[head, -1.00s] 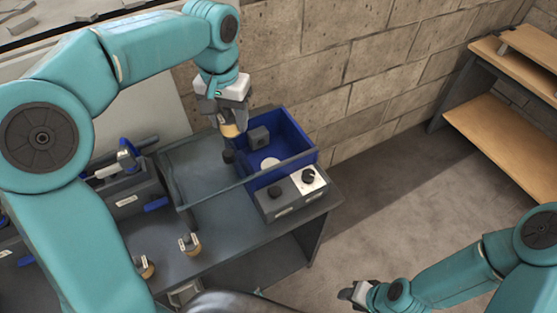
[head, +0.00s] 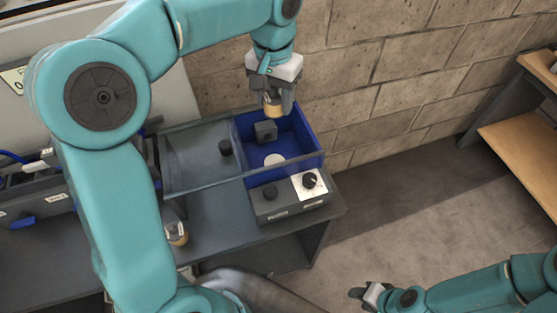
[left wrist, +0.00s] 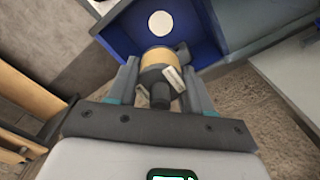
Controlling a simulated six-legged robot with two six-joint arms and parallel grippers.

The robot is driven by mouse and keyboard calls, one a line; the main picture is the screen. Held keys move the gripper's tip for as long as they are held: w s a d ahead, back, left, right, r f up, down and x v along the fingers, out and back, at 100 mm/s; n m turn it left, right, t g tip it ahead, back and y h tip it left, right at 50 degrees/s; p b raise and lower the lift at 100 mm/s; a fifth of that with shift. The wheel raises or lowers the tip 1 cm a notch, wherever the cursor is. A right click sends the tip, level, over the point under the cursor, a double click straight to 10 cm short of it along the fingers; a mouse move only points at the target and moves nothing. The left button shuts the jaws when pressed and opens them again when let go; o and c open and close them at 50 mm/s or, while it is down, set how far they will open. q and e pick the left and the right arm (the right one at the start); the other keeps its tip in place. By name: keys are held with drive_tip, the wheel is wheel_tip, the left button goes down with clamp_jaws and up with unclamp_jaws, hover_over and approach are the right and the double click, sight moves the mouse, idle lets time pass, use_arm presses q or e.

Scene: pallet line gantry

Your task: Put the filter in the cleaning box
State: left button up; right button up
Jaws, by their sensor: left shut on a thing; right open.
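My left gripper (head: 272,105) is shut on the filter (head: 273,110), a tan cylinder with a grey fitting. It holds the filter above the back part of the blue cleaning box (head: 307,137). In the left wrist view the filter (left wrist: 155,60) sits between the two fingers, with the blue box (left wrist: 205,27) beyond it. Inside the box are a dark grey block (head: 265,131) and a white disc (head: 274,160). My right gripper (head: 362,294) is open and empty at the lower right, over the floor and away from the bench.
A control box with two knobs (head: 289,198) stands in front of the blue box. A grey tray with a dark knob (head: 225,147) adjoins it on the left. Another tan-and-grey part (head: 176,234) stands on the bench, partly hidden by my arm. A brick wall rises behind.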

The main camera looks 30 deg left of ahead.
use_arm(q)
hover_over(275, 163)
wheel_tip(275, 163, down, 15)
drive_tip(key=shift+r, duration=0.15)
wheel_tip(275, 163, down, 5)
drive_tip(key=shift+f, duration=0.2)
drive_tip(key=shift+r, duration=0.1)
drive_tip(key=shift+b, duration=0.3)
drive_tip(key=shift+f, duration=0.3)
drive_tip(key=o, duration=1.1)
drive_tip(key=shift+c, duration=0.2)
drive_tip(key=shift+r, duration=0.1)
